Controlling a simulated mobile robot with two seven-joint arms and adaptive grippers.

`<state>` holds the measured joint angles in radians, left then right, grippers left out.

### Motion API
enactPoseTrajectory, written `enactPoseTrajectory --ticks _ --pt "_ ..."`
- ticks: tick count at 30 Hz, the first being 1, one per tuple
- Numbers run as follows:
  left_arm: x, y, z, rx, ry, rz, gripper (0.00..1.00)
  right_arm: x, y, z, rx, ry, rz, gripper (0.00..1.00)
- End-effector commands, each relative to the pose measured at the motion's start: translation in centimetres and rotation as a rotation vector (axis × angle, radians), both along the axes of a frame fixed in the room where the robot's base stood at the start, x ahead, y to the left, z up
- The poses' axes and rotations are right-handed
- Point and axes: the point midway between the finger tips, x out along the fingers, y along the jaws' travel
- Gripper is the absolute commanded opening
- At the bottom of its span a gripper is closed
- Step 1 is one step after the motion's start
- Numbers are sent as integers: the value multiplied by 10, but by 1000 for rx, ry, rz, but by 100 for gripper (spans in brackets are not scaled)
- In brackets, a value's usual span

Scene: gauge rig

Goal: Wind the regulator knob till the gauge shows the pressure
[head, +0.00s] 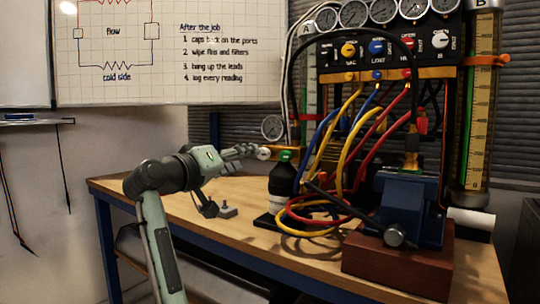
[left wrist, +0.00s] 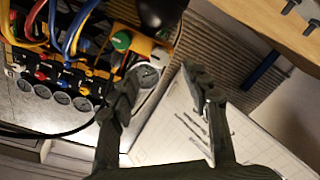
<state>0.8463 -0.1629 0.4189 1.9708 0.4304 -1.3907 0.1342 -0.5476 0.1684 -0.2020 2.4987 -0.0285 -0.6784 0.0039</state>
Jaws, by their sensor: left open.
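A small round gauge (head: 272,127) with a pale dial stands at the left of the hose rig; it also shows in the left wrist view (left wrist: 146,76). Its reading is too small to tell. Just below it in the head view is a pale round knob (head: 263,153) on a brass-coloured body. A green knob or cap (head: 285,155) sits to its right, and shows in the left wrist view (left wrist: 121,40). My left gripper (head: 247,152) is open, its fingers apart just left of the pale knob. In the wrist view, its fingers (left wrist: 162,82) frame the gauge side; contact cannot be told.
A black bottle (head: 283,183) stands right of my left gripper, beside coiled coloured hoses (head: 310,213). A blue vise (head: 410,205) sits on a red-brown block (head: 395,262). The bench's front left is clear.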

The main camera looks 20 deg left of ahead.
Motion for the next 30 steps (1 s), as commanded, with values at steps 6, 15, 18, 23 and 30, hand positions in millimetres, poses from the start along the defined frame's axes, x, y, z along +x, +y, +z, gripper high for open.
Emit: enactPoseTrajectory --ticks 6,15,18,23,30 --pt "28 -9 0 -2 3 -3 48 0 1 1 2 -4 1 30" --pt "67 -20 0 -1 1 -1 48 0 1 1 1 -3 1 30" --pt "71 -22 0 -1 1 -1 48 0 0 0 1 -3 0 30" --pt "73 -22 0 0 1 -1 48 0 0 0 2 -3 0 30" --pt "72 -22 -1 0 1 -1 30 0 0 0 1 -3 0 30"
